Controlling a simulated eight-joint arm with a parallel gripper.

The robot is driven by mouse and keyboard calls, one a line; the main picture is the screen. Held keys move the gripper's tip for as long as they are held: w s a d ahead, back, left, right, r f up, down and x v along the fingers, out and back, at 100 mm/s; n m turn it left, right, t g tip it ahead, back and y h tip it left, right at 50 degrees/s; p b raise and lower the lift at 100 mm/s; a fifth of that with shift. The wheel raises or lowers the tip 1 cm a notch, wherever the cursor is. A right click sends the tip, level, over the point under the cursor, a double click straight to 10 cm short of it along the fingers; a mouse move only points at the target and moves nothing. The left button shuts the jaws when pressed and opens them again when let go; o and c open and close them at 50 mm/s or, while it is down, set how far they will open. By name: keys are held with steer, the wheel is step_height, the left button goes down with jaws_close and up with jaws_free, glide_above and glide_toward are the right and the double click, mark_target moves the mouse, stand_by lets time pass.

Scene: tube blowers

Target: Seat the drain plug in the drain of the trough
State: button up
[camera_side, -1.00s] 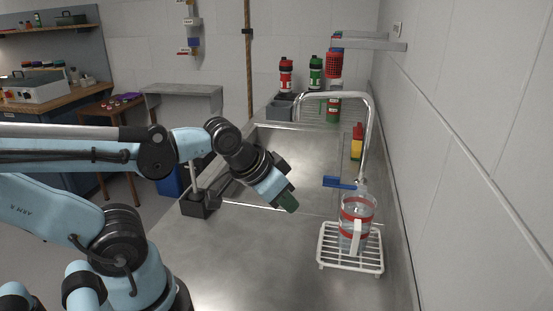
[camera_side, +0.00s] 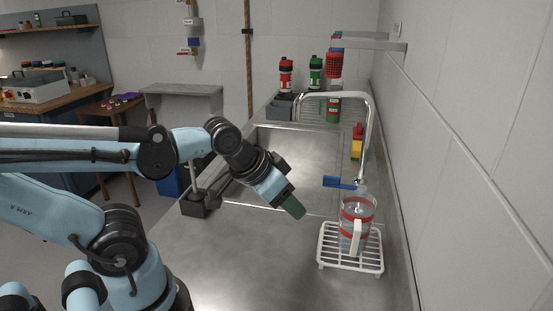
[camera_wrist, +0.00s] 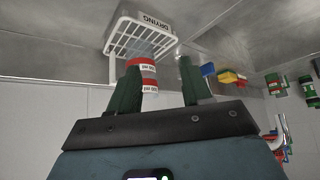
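The trough (camera_side: 300,155) is a steel basin set in the counter, partly covered by my arm in the side view. I cannot make out the drain plug or the drain in either view. My gripper (camera_side: 293,207) is over the steel counter in front of the trough's near edge, tilted down to the right. In the wrist view my gripper (camera_wrist: 158,64) has its two dark green fingers apart, with no held object visible between them.
A red-banded clear jug (camera_side: 356,222) stands on a white rack (camera_side: 350,262) at the right. A tall curved tap (camera_side: 368,125) rises behind it, near a blue lever (camera_side: 338,182). Several bottles (camera_side: 315,72) stand at the back. A black box (camera_side: 195,205) stands left of the trough.

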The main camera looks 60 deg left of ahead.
steer(key=s+a+r+n+g, duration=0.2)
steer(key=s+a+r+n, duration=0.1)
steer(key=a, duration=0.6)
steer(key=s+a+r+n+g, duration=0.2)
steer(key=a+r, duration=0.3)
steer(key=a, duration=0.4)
steer(key=s+a+r+n+g, duration=0.3)
steer(key=s+a+r+n, duration=0.1)
steer(key=a, duration=0.5)
steer(key=shift+s+a+r, duration=0.3)
steer(key=shift+s, duration=0.1)
steer(key=shift+s+a+f, duration=0.1)
steer(key=shift+f, duration=0.05)
glide_above(193, 176)
steer(key=shift+f, duration=5.85)
steer(key=shift+a, duration=0.35)
jaws_close()
